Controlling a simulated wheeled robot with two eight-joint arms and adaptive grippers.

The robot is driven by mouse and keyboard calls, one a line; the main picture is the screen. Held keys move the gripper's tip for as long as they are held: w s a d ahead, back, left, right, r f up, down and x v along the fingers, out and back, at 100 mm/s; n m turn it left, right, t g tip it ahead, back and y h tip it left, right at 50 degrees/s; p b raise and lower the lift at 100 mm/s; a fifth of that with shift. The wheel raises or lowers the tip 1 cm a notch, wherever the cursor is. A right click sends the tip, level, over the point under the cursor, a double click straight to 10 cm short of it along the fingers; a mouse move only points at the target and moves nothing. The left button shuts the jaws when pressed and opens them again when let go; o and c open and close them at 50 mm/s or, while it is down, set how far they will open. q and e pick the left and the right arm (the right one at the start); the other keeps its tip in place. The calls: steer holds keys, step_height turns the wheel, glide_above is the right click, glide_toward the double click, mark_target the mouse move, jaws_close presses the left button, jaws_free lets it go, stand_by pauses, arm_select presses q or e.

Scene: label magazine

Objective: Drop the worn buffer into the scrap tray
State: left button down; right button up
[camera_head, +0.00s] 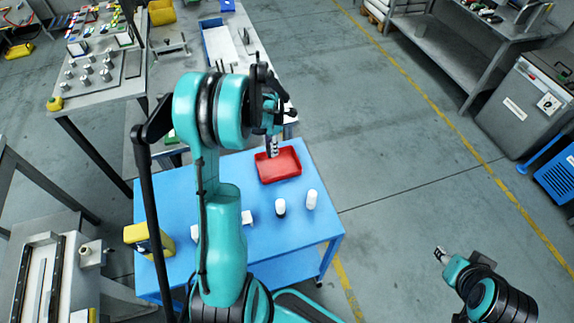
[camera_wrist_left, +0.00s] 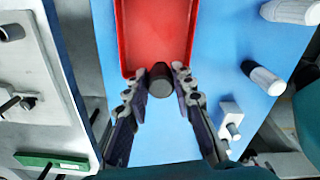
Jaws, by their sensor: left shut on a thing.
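The red scrap tray (camera_head: 292,172) lies on the blue table; its red floor also shows in the left wrist view (camera_wrist_left: 155,30). My left gripper (camera_head: 271,140) is above the tray's far left part in the head view. In the left wrist view its fingers (camera_wrist_left: 160,84) are shut on a dark grey cylinder, which I take for the worn buffer (camera_wrist_left: 160,80). The buffer shows over the tray's rim in that view; its height above the tray is hard to tell. My right gripper (camera_head: 441,256) is over the floor at the lower right, its jaws too small to judge.
White cylinders, one with a dark base (camera_head: 281,207) and one plain-looking (camera_head: 311,200), stand on the blue table (camera_head: 285,238) near the tray. A grey bench (camera_head: 110,85) with metal parts stands behind.

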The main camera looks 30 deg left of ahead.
arm_select(q)
steer(key=shift+w+f+b, duration=0.15)
steer(key=shift+f+b, duration=0.25)
steer(key=shift+f, duration=0.3)
steer(key=w+f, duration=0.1)
steer(key=b, duration=0.4)
glide_above(275, 167)
step_height(275, 167, down, 6)
steer(key=shift+s+r, duration=0.15)
arm_select(e)
step_height(275, 167, down, 6)
steer(key=w, duration=0.1)
steer(key=shift+w+r, duration=0.1)
arm_select(q)
steer(key=c, duration=1.2)
jaws_free()
steer(key=shift+r, duration=0.15)
